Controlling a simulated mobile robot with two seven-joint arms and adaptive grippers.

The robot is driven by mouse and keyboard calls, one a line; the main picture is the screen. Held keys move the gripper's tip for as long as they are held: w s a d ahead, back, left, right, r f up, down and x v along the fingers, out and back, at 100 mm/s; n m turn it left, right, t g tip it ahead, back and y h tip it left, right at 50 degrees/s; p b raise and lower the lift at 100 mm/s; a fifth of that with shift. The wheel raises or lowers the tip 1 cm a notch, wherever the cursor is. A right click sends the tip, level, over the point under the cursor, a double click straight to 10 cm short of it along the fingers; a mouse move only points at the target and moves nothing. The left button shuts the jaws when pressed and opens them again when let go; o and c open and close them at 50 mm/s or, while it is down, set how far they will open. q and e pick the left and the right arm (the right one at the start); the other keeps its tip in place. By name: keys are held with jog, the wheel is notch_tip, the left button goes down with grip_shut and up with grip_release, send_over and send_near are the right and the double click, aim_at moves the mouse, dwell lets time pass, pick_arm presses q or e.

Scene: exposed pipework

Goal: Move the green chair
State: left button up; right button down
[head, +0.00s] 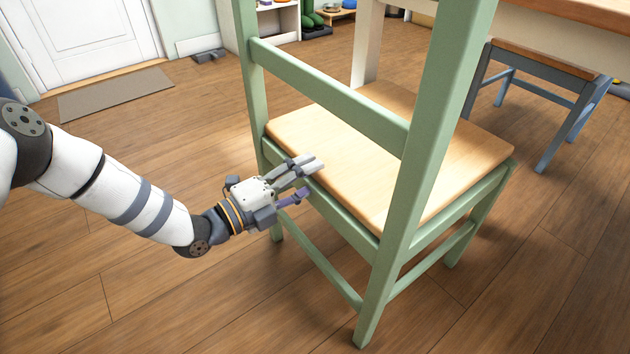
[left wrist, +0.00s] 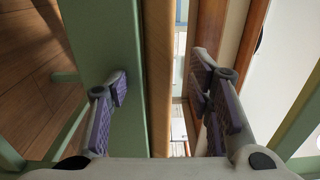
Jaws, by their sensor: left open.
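The green chair (head: 405,160) stands upright on the wooden floor with its back toward me. It has a pale green frame and a light wooden seat (head: 350,150). My left gripper (head: 308,178) is at the rear edge of the seat, below the backrest bar. In the left wrist view, the open fingers (left wrist: 165,105) have the chair's green rail (left wrist: 115,45) and the seat's wooden edge (left wrist: 157,80) between or just beyond them. I cannot tell whether the fingers touch the chair. My right gripper is not in view.
A wooden-topped table (head: 570,12) stands beyond the chair at the upper right. A blue-grey chair (head: 540,85) is under it. A grey mat (head: 115,95) lies before a white door (head: 75,35) at the left. The floor left of the green chair is clear.

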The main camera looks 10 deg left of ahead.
aim_at(314, 178)
pick_arm(q)
jog(key=shift+x, duration=1.55)
grip_shut()
jog(key=shift+f+b, duration=0.1)
jog(key=shift+b, duration=0.2)
jog(key=shift+f, duration=0.25)
jog(key=shift+s+a, duration=0.1)
jog(key=shift+f, duration=0.1)
